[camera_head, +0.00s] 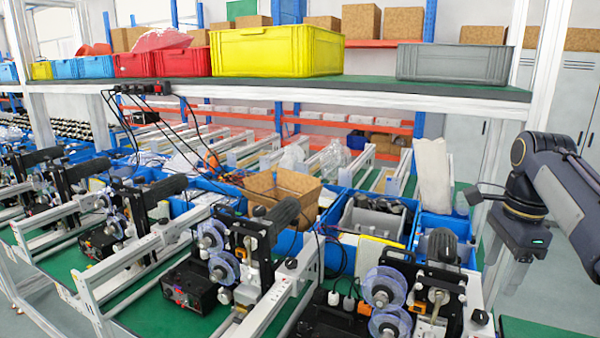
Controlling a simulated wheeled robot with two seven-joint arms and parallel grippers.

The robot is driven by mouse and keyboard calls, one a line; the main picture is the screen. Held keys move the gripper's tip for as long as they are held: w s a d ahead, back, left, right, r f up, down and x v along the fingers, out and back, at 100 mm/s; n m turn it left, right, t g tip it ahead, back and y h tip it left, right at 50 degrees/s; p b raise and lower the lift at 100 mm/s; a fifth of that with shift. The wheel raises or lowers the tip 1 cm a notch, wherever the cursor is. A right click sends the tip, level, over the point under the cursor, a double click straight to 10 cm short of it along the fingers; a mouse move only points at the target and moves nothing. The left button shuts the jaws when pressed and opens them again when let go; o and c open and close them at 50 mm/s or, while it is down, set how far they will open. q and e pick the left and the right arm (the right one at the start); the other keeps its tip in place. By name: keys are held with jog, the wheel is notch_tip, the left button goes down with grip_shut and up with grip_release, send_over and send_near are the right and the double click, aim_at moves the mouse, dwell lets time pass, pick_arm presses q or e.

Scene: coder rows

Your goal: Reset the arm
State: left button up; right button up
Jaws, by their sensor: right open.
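My right arm comes in from the right edge, dark blue-grey and bent downward. My right gripper (506,266) hangs below its wrist, which carries a small green light. Its pale fingers point down, open, with nothing seen between them. It is at the right of the bench, beside a row of coder machines, and looks clear of them. The nearest coder machine (440,298) has clear blue-tinted reels and stands to the left of the gripper. My left gripper and arm are out of view.
More coder machines (190,285) line the green bench to the left. Blue bins (408,222) and an open cardboard box (262,187) lie behind. A shelf above holds a yellow crate (275,52) and a grey crate (452,63). A white upright (520,85) stands near my right arm.

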pick_arm(q)
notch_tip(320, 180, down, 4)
jog(key=b, duration=0.4)
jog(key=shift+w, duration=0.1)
pick_arm(e)
jog(key=s+a+f+n+t+y, duration=0.3)
jog(key=s+a+f+n+t, duration=0.2)
jog(key=s+a+f+n, duration=1.2)
jog(key=s+f+n, duration=0.1)
jog(key=s+f, duration=0.2)
jog(key=f, duration=0.1)
jog(key=shift+s+a+n, duration=0.2)
jog(key=shift+a+n, duration=0.1)
jog(key=shift+n, duration=0.1)
